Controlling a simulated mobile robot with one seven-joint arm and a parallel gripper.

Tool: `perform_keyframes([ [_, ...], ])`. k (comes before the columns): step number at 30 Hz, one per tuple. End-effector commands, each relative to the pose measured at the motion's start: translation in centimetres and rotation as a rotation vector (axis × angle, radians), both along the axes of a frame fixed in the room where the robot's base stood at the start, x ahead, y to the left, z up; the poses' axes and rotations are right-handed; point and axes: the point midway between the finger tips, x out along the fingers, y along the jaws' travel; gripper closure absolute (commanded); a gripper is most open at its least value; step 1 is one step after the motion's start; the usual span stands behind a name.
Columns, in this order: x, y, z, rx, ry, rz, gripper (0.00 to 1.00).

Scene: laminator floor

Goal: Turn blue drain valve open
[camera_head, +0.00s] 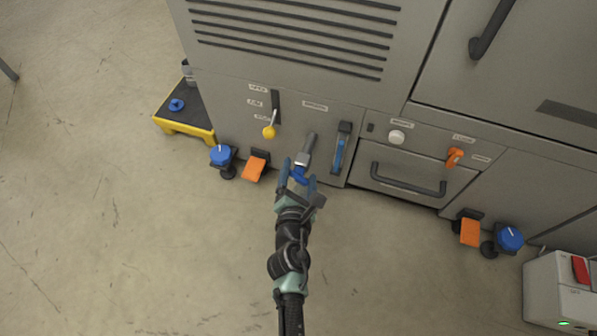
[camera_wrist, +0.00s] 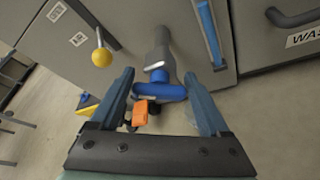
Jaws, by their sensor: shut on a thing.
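The drain valve is a grey pipe (camera_head: 308,145) coming out of the machine's lower front, with a blue handle (camera_head: 299,175) near its end. In the wrist view the blue handle (camera_wrist: 160,92) lies crosswise below the grey valve body (camera_wrist: 158,50). My gripper (camera_head: 299,172) reaches up to the valve from the front. In the wrist view my gripper (camera_wrist: 158,78) has one finger at each end of the handle and is shut on it. The fingers partly hide the handle in the head view.
A blue lever (camera_head: 339,152) stands close right of the valve. A yellow-knobbed lever (camera_head: 269,131) is to the left. Orange pedals (camera_head: 255,168) and blue floor knobs (camera_head: 221,155) stand along the base. A yellow-rimmed tray (camera_head: 180,128) lies left.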

Motion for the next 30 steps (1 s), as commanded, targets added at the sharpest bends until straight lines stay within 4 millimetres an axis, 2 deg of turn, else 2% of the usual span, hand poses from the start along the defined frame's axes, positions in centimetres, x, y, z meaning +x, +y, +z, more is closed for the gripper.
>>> perform_keyframes([
  [18, -0.23, -0.32, -1.04, 0.543, -0.174, 0.000, 0.76],
  [30, -0.23, -0.32, -0.99, 0.756, -0.244, 0.001, 0.76],
])
